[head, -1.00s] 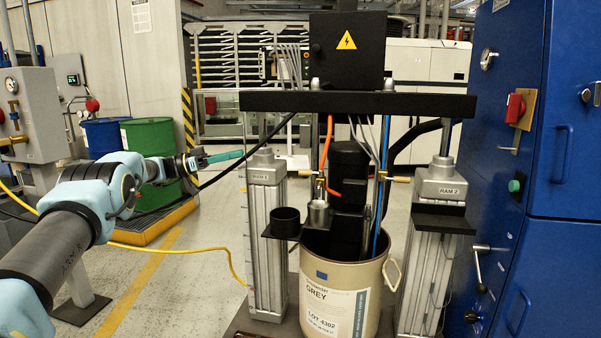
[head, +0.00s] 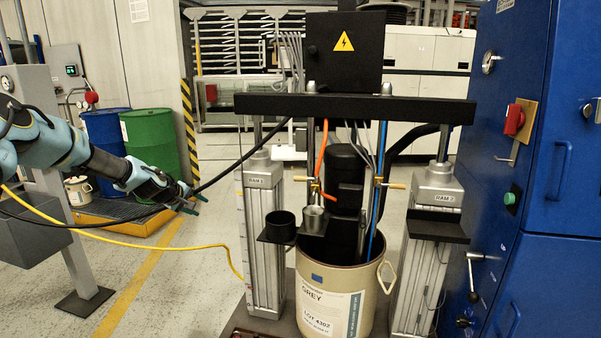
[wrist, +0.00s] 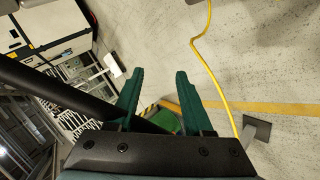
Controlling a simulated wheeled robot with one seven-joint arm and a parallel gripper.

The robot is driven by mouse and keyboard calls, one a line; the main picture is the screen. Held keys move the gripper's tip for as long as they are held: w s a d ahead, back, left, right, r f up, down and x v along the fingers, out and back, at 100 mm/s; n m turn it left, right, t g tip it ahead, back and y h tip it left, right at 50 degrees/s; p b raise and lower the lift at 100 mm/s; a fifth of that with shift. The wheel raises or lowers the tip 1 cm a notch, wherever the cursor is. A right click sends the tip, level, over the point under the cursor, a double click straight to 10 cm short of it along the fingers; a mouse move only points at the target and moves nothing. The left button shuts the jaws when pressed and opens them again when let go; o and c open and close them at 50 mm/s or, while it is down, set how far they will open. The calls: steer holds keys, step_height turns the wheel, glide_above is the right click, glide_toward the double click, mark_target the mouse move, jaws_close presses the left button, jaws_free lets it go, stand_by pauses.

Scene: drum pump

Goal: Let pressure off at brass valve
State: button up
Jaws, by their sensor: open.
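Two small brass valve handles show on the pump frame in the head view, one at the left rod (head: 305,179) and one at the right rod (head: 393,185). Which one the task means, I cannot tell. Both are above the open beige drum (head: 335,295). My gripper (head: 195,202) is open and empty, left of the Ram 1 column (head: 264,235) and well apart from both valves. In the wrist view its two green fingers (wrist: 159,75) are spread with floor behind them. Neither brass valve can be made out in the wrist view.
A black hose (head: 225,170) runs past my gripper to the pump frame. A yellow hose (head: 150,245) lies across the floor. Blue cabinets (head: 555,160) stand at right. Floor left of Ram 1 is mostly clear.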

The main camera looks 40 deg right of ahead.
steer(key=s+g, duration=0.2)
steer(key=s, duration=0.4)
steer(key=m+g+h+p, duration=0.1)
steer(key=g+h+p, duration=0.35)
steer(key=g, duration=0.65)
glide_toward(293, 177)
steer(key=p+x, duration=0.2)
steer(key=x, duration=0.8)
steer(key=shift+d, duration=0.1)
steer(key=shift+s+d+f+p, duration=0.25)
steer(key=shift+s+d+p, duration=0.05)
steer(key=shift+d, duration=0.2)
steer(key=shift+c, duration=0.4)
jaws_close()
